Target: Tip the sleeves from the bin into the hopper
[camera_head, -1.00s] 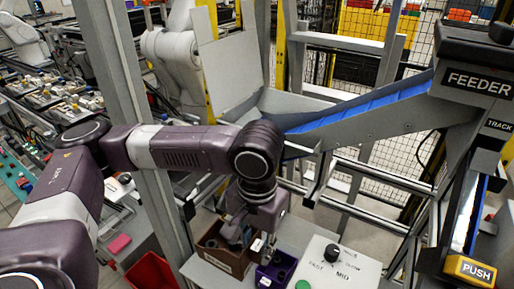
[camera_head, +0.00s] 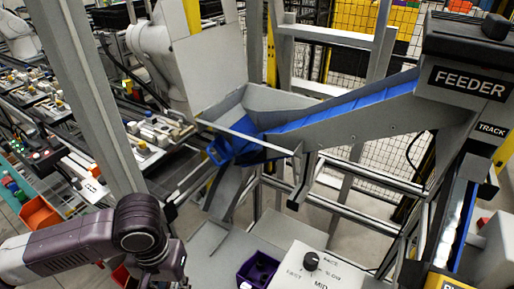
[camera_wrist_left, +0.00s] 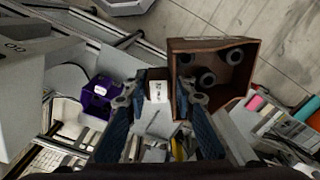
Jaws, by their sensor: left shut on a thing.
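In the left wrist view the brown bin (camera_wrist_left: 214,43) hangs at my left gripper (camera_wrist_left: 165,84), with several dark ring-shaped sleeves (camera_wrist_left: 208,78) inside. The gripper is shut on the bin's near-left wall, though the exact contact is hard to see. In the head view the gripper is at the lower left, partly cut off, and the bin is out of sight. The hopper (camera_head: 225,108) is a grey open trough with a blue sloping belt (camera_head: 340,105), left of the feeder (camera_head: 466,83). My right gripper is out of view.
A purple container (camera_head: 258,270) stands on the grey table beside a control box with a black knob (camera_head: 311,261). The table patch left of it is bare. An orange bin (camera_head: 40,213) is at far left.

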